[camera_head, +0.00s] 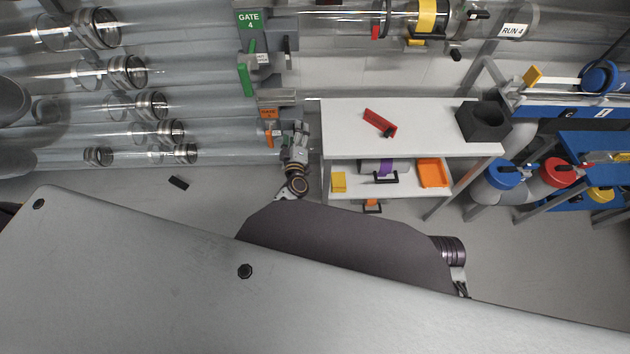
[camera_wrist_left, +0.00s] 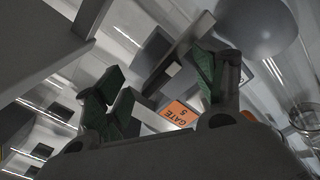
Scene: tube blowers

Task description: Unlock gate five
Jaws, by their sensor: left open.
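The orange gate five sign (camera_head: 268,113) is on the pipe rack, left of the white table, with an orange handle (camera_head: 270,134) below it. My left gripper (camera_head: 296,130) is just right of this handle, apparently close to it; contact cannot be told. In the left wrist view the gate five sign (camera_wrist_left: 180,113) shows tilted between the green-padded fingers of my open left gripper (camera_wrist_left: 160,92). A dark bar (camera_wrist_left: 172,68) lies beyond the fingers; no held object is visible. My right gripper is not in view.
Gate four's green sign (camera_head: 249,19) and green handle (camera_head: 245,80) are above gate five. The white table (camera_head: 430,115) stands right of my left gripper, bearing a red piece (camera_head: 380,122) and a black box (camera_head: 484,121). A small black piece (camera_head: 179,182) lies on the floor.

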